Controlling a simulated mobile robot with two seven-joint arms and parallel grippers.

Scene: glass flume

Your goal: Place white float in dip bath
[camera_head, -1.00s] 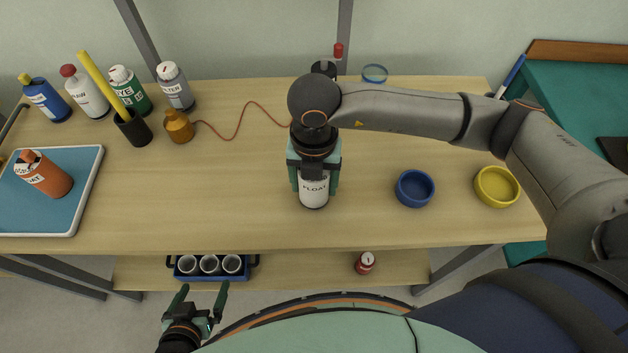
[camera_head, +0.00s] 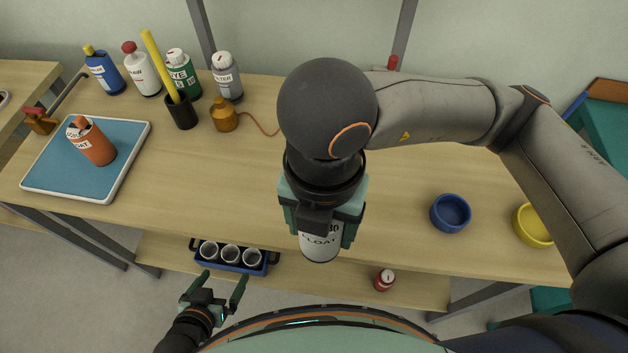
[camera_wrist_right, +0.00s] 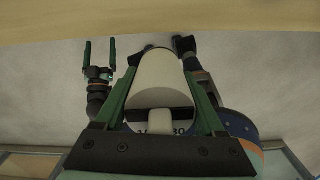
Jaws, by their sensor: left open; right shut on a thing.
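The white float (camera_head: 320,246) is a white bottle-like cylinder labelled FLOAT. My right gripper (camera_head: 325,236) is shut on it and holds it upright, raised over the table's front edge. In the right wrist view the white float (camera_wrist_right: 160,80) sits between the two green fingers. A shallow white-rimmed tray with a blue inside (camera_head: 62,165) lies at the table's left end; it looks like the dip bath, though no label shows. An orange float (camera_head: 93,145) leans in it. My left gripper (camera_head: 223,282) is open and empty, low before the table; it also shows in the wrist view (camera_wrist_right: 99,58).
Several bottles and a black cup (camera_head: 181,112) with a yellow stick stand at the back left. A brown bottle (camera_head: 224,118) trails an orange cord. Blue (camera_head: 450,214) and yellow bowls (camera_head: 533,226) are at right. A blue rack of white cups (camera_head: 230,258) is on the lower shelf.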

